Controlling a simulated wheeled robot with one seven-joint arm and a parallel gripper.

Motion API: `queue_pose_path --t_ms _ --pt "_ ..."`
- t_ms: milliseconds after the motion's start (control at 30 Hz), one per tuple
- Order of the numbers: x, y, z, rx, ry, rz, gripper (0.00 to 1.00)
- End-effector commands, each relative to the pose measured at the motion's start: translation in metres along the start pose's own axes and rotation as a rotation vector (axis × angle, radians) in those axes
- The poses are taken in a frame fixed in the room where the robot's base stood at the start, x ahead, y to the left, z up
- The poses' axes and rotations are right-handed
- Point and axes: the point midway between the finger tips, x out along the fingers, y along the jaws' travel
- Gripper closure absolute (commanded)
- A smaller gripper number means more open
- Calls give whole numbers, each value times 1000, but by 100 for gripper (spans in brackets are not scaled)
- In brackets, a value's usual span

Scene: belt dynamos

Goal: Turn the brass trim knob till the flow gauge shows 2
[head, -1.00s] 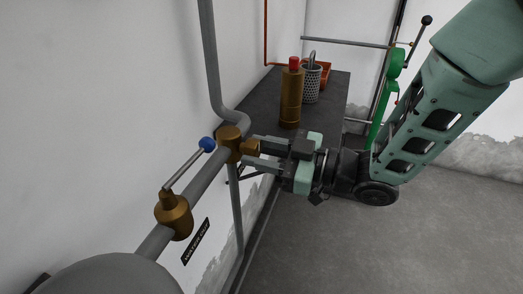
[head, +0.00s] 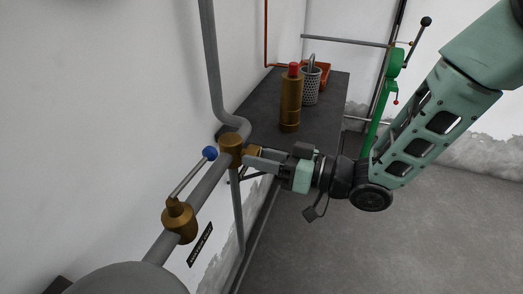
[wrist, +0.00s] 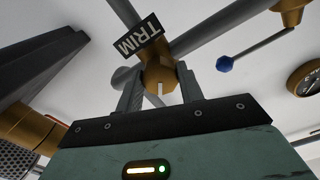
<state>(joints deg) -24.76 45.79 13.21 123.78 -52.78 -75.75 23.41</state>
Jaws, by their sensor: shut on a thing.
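The brass trim knob (wrist: 158,77) shows in the wrist view below a black TRIM label (wrist: 138,36), with a pale pointer mark on its face. In the head view the knob (head: 254,151) sits on the right side of a brass pipe fitting (head: 231,149). My gripper (wrist: 160,88) is shut on the knob, one finger on each side. It also shows in the head view (head: 256,159), reaching in from the right. A round, brass-rimmed dark disc (wrist: 306,79) is cut off at the wrist view's right edge; whether it is the flow gauge, I cannot tell. No gauge reading is legible.
A brass valve (head: 180,218) with a blue-tipped lever (head: 209,153) stands on the same pipe, near my gripper. A dark bench (head: 331,105) behind holds a red-topped brass cylinder (head: 290,103), a perforated cup (head: 311,87) and an orange bin (head: 324,71). Floor at right is clear.

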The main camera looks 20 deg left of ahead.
Motion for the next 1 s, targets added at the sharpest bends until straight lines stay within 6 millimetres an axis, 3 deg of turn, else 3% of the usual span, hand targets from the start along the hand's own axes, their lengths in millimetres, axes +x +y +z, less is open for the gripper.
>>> queue_pose_path --t_ms 500,1000 --pt "-1 0 -2 449 2 3 86" --pt "-1 0 0 635 -1 2 86"
